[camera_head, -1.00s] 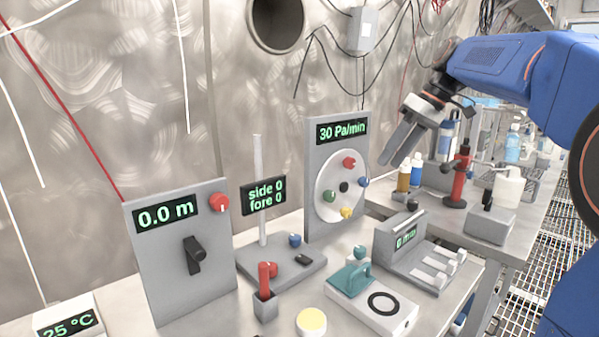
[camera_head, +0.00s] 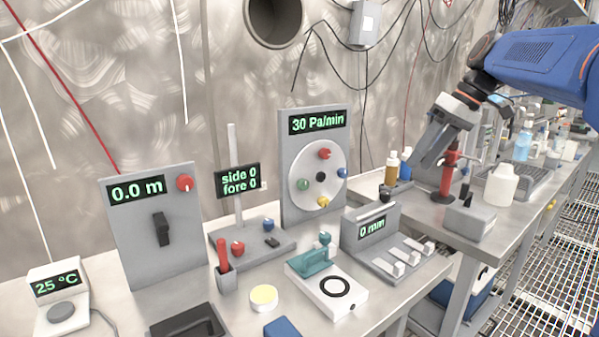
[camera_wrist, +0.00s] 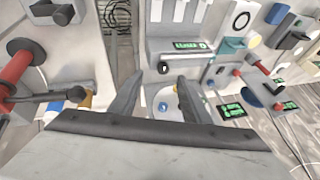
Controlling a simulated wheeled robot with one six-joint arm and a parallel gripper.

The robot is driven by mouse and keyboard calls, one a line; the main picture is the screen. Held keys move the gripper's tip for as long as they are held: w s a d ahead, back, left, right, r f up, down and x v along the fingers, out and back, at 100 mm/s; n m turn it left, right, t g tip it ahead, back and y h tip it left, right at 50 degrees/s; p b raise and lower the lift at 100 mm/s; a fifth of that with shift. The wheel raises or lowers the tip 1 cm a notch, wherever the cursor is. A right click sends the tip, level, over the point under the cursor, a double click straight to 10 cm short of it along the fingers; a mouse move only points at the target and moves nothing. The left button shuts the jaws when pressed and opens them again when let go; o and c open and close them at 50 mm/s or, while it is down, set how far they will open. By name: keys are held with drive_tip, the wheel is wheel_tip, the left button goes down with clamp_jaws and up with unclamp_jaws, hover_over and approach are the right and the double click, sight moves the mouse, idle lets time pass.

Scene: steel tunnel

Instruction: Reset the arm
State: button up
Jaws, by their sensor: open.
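My gripper (camera_head: 436,150) is at the upper right of the head view, at the end of my blue arm. Its fingers point down and to the left, above the far bench near a red stand. In the wrist view the two dark fingers of my gripper (camera_wrist: 155,98) stand apart with nothing between them. The gripper is open and empty. Its fingertips appear clear of the bench things, though the exact gap to the red stand (camera_head: 448,172) cannot be told.
The near bench holds a 0.0 m panel (camera_head: 155,225), a 30 Pa/min dial panel (camera_head: 315,165), a white block with a teal handle (camera_head: 325,285) and a 0 mm device (camera_head: 372,235). Bottles (camera_head: 501,185) stand on the far bench. Grated floor (camera_head: 570,260) lies at right.

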drive_tip(key=s+f+m+t+h, duration=0.2)
drive_tip(key=s+f+m+h, duration=0.3)
drive_tip(key=s+f, duration=2.2)
drive_tip(key=shift+s+a+m+t, duration=0.4)
drive_tip(key=shift+s+m, duration=0.2)
drive_tip(key=shift+s, duration=0.45)
